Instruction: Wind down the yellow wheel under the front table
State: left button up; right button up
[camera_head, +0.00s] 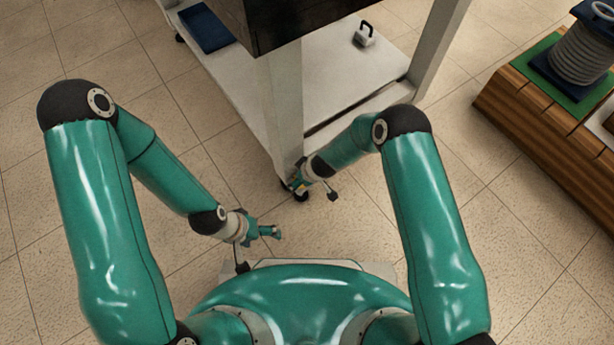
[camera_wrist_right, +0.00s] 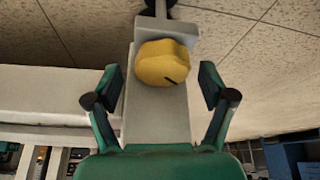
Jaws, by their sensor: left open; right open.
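The yellow wheel (camera_wrist_right: 164,63) shows in the right wrist view, in front of a pale table leg (camera_wrist_right: 160,115). My right gripper (camera_wrist_right: 160,88) is open, with one finger on each side of the wheel and gaps between fingers and wheel. My left gripper (camera_head: 270,232) is open and empty above the floor, left of that leg.
The white table shelf (camera_head: 340,85) holds a blue tray (camera_head: 205,28) and a small handled block (camera_head: 364,34). A dark box (camera_head: 290,20) is above it. At the right, a wooden stand (camera_head: 535,125) carries a grey coil (camera_head: 580,55) on a green mat. The tiled floor at left is clear.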

pick_arm(q)
jog(key=shift+s, duration=0.1)
pick_arm(e)
jog(key=v, duration=1.2)
jog(key=shift+f, duration=0.1)
